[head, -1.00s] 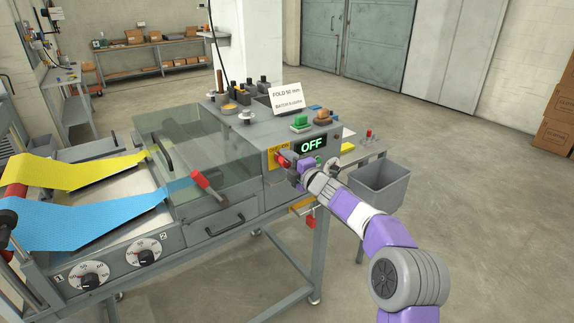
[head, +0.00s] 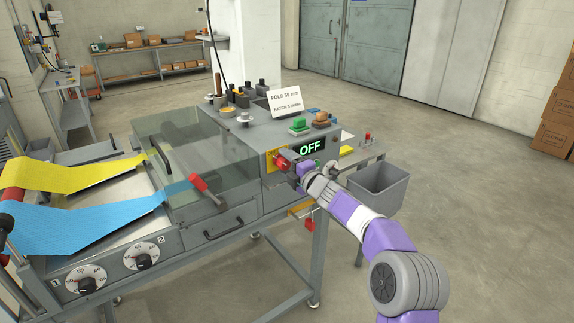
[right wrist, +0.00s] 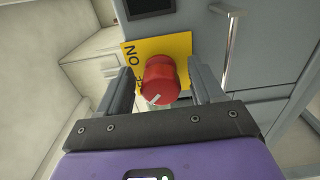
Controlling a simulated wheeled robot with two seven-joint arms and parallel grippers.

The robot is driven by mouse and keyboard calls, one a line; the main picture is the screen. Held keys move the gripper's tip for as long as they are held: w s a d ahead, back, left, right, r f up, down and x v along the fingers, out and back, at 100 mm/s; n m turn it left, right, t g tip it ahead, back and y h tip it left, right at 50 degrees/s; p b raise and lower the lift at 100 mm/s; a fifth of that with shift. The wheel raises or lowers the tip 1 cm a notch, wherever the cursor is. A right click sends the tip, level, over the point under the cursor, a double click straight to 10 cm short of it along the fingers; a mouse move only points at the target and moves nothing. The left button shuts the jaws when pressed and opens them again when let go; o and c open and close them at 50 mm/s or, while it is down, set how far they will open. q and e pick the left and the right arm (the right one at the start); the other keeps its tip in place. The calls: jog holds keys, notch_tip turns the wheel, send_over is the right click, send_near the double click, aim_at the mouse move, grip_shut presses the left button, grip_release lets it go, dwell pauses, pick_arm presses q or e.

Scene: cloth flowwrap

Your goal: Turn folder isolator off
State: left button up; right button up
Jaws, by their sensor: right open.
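The folder isolator is a red round knob (right wrist: 160,80) on a yellow plate (right wrist: 178,47) on the machine's front. In the right wrist view the plate shows "ON", and part of its other lettering is hidden by the knob. A pale mark on the knob points to the lower left in that view. My right gripper (right wrist: 164,82) is open, with one finger on each side of the knob. The knob also shows in the head view (head: 282,162), just left of my right gripper (head: 293,165). A display (head: 310,147) beside it reads "OFF" in green. My left gripper is not in view.
A grey bin (head: 378,188) stands to the right.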

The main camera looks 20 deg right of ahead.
jog(key=shift+s, duration=0.1)
jog(key=v, duration=0.7)
jog(key=shift+s+b, duration=0.2)
jog(key=shift+b, duration=0.1)
jog(key=s+a+f+m+g+h+p, duration=0.15)
jog(key=s+f+m, duration=0.3)
jog(key=f, duration=0.55)
jog(key=s+a+f+m+g+p, duration=0.1)
jog(key=s+a+f+m+g, duration=0.3)
jog(key=f, duration=0.7)
jog(key=s+a+f+m+g+h+p, duration=0.1)
jog(key=s+a+f+m+g+p, duration=0.15)
jog(key=f+m, duration=0.55)
jog(key=s+a+f+m+g, duration=0.2)
jog(key=s+f, duration=0.2)
jog(key=s, duration=0.5)
jog(key=s+a+f+m+g+p, duration=0.1)
jog(key=s+f, duration=0.4)
jog(key=s, duration=0.5)
jog(key=s+a+f+m+g+p, duration=0.1)
jog(key=s+a+f+m+g, duration=0.2)
jog(key=s, duration=0.7)
notch_tip(320, 180, down, 2)
jog(key=shift+f+m+g, duration=0.15)
jog(key=shift+m+g, duration=1)
jog(key=shift+g, duration=0.05)
jog(key=shift+s+a+y, duration=0.1)
jog(key=shift+a+y, duration=0.05)
jog(key=shift+y, duration=0.1)
